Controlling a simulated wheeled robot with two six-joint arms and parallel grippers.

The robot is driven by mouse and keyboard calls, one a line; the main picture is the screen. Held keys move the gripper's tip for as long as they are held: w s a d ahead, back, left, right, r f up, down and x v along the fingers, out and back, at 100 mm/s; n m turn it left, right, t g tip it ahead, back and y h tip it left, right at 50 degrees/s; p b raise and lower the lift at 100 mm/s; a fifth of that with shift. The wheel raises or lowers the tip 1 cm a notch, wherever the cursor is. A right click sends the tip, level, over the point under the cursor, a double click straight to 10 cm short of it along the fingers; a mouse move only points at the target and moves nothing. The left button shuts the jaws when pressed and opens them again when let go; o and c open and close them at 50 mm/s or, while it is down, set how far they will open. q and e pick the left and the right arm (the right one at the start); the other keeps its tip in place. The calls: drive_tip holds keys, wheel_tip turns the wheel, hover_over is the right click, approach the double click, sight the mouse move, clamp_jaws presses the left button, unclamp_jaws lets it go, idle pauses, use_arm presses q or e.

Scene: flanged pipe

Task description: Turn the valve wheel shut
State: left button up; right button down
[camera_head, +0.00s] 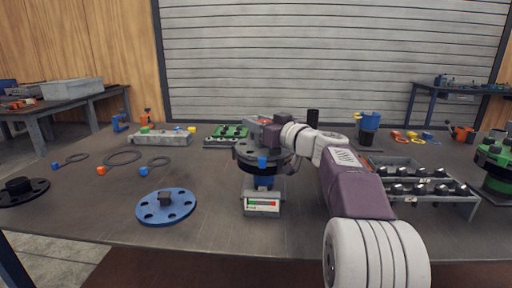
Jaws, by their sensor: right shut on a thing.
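My right gripper (262,123) is above the flanged pipe in the middle of the table, with my arm coming in from the lower right. It is shut on what seems to be the valve wheel, but the gripper hides most of the hold. A small red patch shows at the jaws. Below is the pipe's dark round flange (245,154), with a blue part (262,163) at its front. A grey block with a small red and green display (262,204) stands at its foot. How far the wheel is turned cannot be told. My left gripper is not in view.
A blue flange disc (180,206) lies at front left, a black flange (18,190) at the far left edge. Several gaskets (122,158) lie behind. A tray of dark fittings (440,192) stands right of my arm. A blue-topped cup (369,122) stands at the back.

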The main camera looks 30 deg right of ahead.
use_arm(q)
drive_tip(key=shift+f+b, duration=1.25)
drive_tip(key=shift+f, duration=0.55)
use_arm(e)
drive_tip(key=shift+d+m+h, duration=0.15)
drive_tip(key=shift+m+h, duration=0.45)
drive_tip(key=shift+h, duration=0.35)
drive_tip(key=shift+d+m+h, duration=0.15)
drive_tip(key=shift+m+h, duration=0.45)
drive_tip(key=shift+h, duration=0.35)
drive_tip(key=c, duration=0.9)
unclamp_jaws()
drive_tip(key=shift+o, duration=0.2)
use_arm(q)
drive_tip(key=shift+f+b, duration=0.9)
drive_tip(key=shift+b, duration=0.05)
use_arm(e)
drive_tip(key=s, duration=0.9)
drive_tip(key=shift+a, duration=0.3)
